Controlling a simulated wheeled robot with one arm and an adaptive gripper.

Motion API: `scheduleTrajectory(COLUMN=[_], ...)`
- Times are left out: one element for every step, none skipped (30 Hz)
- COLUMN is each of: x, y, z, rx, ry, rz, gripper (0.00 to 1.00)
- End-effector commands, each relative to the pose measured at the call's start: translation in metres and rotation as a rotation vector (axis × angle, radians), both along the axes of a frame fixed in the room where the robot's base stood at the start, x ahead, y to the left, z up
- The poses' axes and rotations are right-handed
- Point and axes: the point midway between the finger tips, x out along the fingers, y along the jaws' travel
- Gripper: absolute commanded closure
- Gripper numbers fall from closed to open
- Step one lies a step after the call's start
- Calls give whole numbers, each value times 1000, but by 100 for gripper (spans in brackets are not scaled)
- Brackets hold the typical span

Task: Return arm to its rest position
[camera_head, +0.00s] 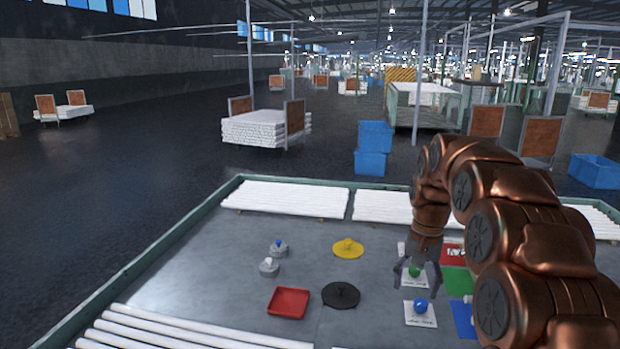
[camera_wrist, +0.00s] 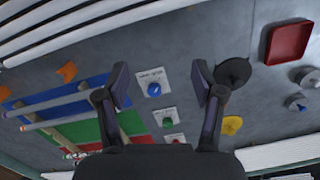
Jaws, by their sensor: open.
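My gripper (camera_head: 411,272) is at the end of my copper-coloured arm, over the right part of the grey table (camera_head: 215,265). Its two fingers stand apart with nothing between them, also in the wrist view (camera_wrist: 160,82). In the head view a green knob (camera_head: 414,271) on a white card shows by the fingers. A blue knob (camera_head: 421,305) on a white card lies nearer the front. In the wrist view the blue knob (camera_wrist: 155,89) shows between the fingers, and the green knob (camera_wrist: 167,122) lies lower. My arm hides part of the table's right side.
A red tray (camera_head: 289,303), a black disc (camera_head: 341,295), a yellow disc (camera_head: 348,248) and two small grey pieces with blue and white tops (camera_head: 278,247) stand on the table. White tubes (camera_head: 285,198) line the back edge. Coloured panels (camera_head: 457,281) lie partly behind my arm. The table's left middle is clear.

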Motion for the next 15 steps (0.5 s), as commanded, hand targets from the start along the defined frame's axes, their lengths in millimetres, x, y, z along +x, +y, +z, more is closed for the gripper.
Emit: scheduleTrajectory(x=[-13, -20, -28, -35, -42, -51, -57, -64, -73, -80, -87, -96, -104, -112, -121], y=[4, 6, 9, 11, 13, 16, 17, 19, 22, 23, 25, 27, 29, 30, 32], z=[6, 8, 11, 14, 15, 16, 18, 21, 21, 22, 24, 26, 26, 26, 28], rx=[1, 2, 2, 2, 3, 3, 3, 3, 4, 4, 4, 4, 4, 4, 5], ry=[5, 9, 8, 9, 13, 16, 14, 13, 17, 20, 21, 21, 25, 29, 30], rz=[17, 27, 40, 51, 62, 75, 84, 94, 107, 117, 126, 138, 148, 158, 170], gripper=[32, 32, 32, 32, 32, 32, 32, 32, 32, 32, 32, 32, 32, 32, 32])
